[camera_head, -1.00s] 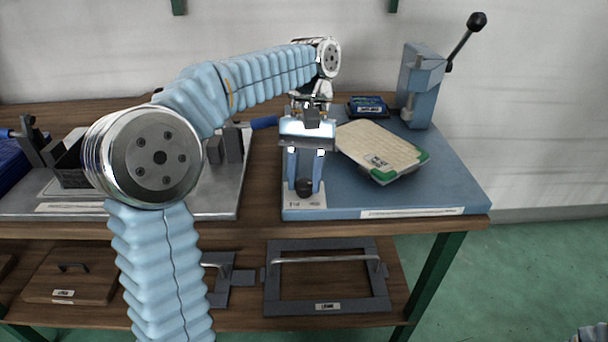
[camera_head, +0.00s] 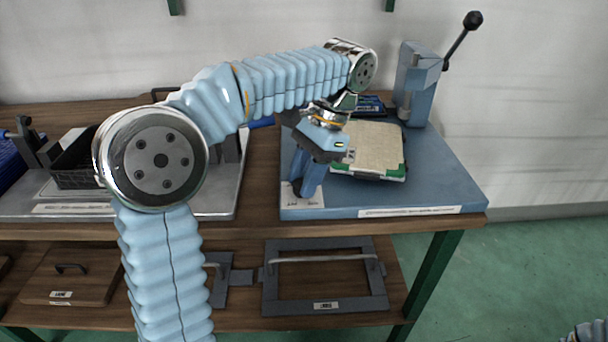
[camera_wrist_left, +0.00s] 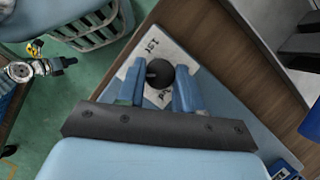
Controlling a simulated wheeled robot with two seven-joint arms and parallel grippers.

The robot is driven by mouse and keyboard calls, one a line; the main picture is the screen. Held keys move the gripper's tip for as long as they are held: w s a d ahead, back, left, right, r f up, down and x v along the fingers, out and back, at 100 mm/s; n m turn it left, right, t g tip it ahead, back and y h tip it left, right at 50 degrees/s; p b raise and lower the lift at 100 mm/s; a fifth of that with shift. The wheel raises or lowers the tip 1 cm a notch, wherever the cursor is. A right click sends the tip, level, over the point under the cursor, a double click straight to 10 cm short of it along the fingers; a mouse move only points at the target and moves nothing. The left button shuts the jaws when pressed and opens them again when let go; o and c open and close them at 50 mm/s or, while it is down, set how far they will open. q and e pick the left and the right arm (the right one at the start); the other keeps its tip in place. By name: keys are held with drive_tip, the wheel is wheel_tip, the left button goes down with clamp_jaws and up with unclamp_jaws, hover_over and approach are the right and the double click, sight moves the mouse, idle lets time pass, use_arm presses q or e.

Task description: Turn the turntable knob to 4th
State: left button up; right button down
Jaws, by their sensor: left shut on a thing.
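My left gripper (camera_head: 308,175) is shut on the turntable knob (camera_wrist_left: 160,73), at the front left corner of the blue base (camera_head: 440,190). In the left wrist view the knob is a black ball between the two blue fingers (camera_wrist_left: 158,92). A white label plate (camera_wrist_left: 185,55) lies under it; "1st" is readable, other marks are partly hidden. In the head view the fingers hide the knob. Behind the gripper a beige board with green corners (camera_head: 375,148) sits over the base, its front edge facing the front.
A grey-blue lever press (camera_head: 415,85) with a black-tipped handle stands at the back right. A dark blue item (camera_head: 370,105) lies behind the board. A metal plate with a black bin (camera_head: 75,165) is at left. A grey frame (camera_head: 325,278) lies on the lower shelf.

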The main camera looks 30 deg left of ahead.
use_arm(q)
drive_tip(key=shift+m, duration=0.6)
drive_tip(key=o, duration=1)
drive_tip(key=shift+r, duration=0.1)
